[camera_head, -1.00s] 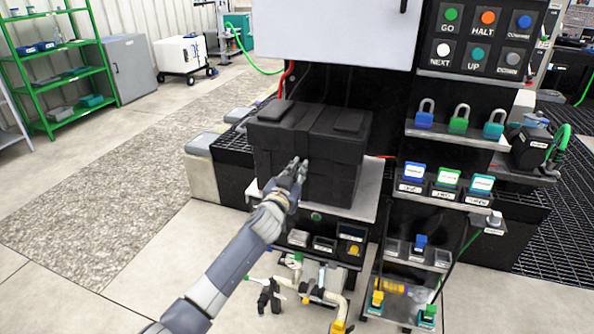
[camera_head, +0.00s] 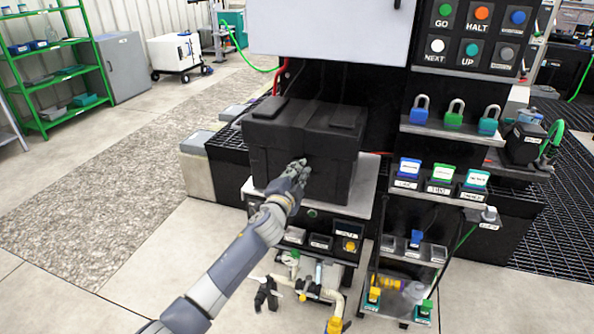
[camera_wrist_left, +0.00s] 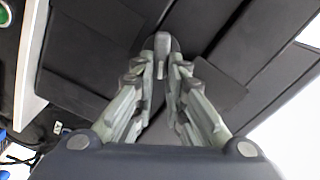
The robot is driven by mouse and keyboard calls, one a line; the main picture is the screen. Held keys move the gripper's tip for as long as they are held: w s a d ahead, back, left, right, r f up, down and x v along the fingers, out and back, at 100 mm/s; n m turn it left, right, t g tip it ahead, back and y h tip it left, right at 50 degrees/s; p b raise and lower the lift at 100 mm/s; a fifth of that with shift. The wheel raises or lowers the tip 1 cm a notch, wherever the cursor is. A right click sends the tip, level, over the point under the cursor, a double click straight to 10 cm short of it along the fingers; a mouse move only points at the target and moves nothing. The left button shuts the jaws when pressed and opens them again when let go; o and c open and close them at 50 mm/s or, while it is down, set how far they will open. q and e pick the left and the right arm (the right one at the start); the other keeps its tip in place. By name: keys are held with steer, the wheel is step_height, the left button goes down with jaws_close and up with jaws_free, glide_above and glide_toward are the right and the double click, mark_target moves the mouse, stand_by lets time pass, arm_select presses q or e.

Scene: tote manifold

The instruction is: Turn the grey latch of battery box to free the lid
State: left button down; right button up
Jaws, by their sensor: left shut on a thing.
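The black battery box (camera_head: 268,160) stands closed on a grey shelf, with its black lid (camera_head: 300,117) lying flat on top. My left gripper (camera_head: 300,168) is at the box's front face, just right of its middle and below the lid. In the left wrist view the grey latch (camera_wrist_left: 161,46) is a small upright bar against the black front, and my left gripper (camera_wrist_left: 161,70) is shut on it, with one finger on each side. In the head view the fingers hide the latch. My right gripper is not in view.
A panel of labelled buttons (camera_head: 474,35), a shelf with several padlocks (camera_head: 454,120) and a row of coloured switches (camera_head: 440,178) stand right of the box. Pipes with valves (camera_head: 318,291) are below it. A white cabinet (camera_head: 335,30) hangs above. The floor at left is clear.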

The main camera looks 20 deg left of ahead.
arm_select(q)
steer(key=m, duration=0.2)
steer(key=f+m, duration=0.1)
steer(key=m, duration=0.2)
steer(key=shift+d, duration=0.15)
steer(key=shift+m, duration=0.4)
steer(key=c, duration=1.6)
jaws_free()
steer(key=shift+s, duration=0.15)
steer(key=s, duration=1.1)
steer(key=shift+s+a, duration=0.25)
steer(key=shift+s, duration=0.15)
